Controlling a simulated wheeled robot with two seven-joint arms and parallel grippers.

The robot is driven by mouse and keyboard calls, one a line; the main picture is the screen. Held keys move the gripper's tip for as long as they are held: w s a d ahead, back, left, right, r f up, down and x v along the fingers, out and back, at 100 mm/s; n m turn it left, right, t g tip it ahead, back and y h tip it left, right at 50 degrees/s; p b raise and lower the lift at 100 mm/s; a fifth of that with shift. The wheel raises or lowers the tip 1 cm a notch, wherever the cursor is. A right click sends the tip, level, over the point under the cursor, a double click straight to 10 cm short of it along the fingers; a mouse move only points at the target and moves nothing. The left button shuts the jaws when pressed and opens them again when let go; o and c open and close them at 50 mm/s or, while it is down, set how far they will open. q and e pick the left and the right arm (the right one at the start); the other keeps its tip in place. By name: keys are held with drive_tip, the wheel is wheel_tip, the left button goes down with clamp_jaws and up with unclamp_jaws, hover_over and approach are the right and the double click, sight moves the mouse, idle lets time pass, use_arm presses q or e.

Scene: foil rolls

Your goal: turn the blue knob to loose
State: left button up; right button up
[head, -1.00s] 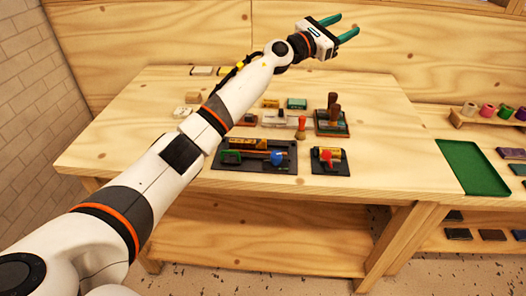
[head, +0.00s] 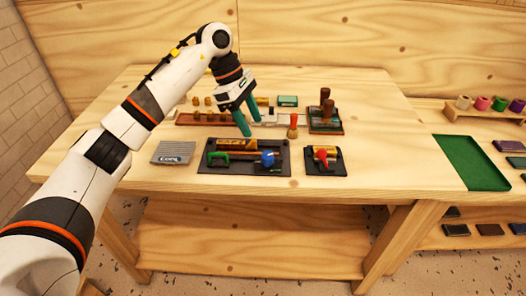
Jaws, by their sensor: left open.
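The blue knob (head: 267,159) sits on the right part of a dark base plate (head: 218,167) on the wooden table. A green clamp-like part (head: 217,157) is at the left of the same plate, with a yellowish roll or bar (head: 236,143) along its back. My left gripper (head: 246,118) has green fingers that point down, open and empty. It appears above the back of the plate, behind and left of the blue knob, and apart from it. Its exact height is hard to tell. My right gripper is not in view.
A second small dark plate with a red knob (head: 321,156) stands to the right. A grey block (head: 173,152) lies left. A red-handled brush (head: 293,126) and a tray with brown-handled tools (head: 326,118) stand behind. The table's front strip is clear. A green tray (head: 474,163) lies far right.

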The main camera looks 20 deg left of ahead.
sight(266, 155)
use_arm(q)
drive_tip(key=p+x, duration=0.1)
drive_tip(key=x, duration=0.9)
drive_tip(key=shift+w+d+f+p, duration=0.1)
drive_tip(key=shift+d+f+p, duration=0.1)
drive_tip(key=shift+p, duration=0.2)
drive_tip(key=c, duration=1)
drive_tip(key=shift+o, duration=0.2)
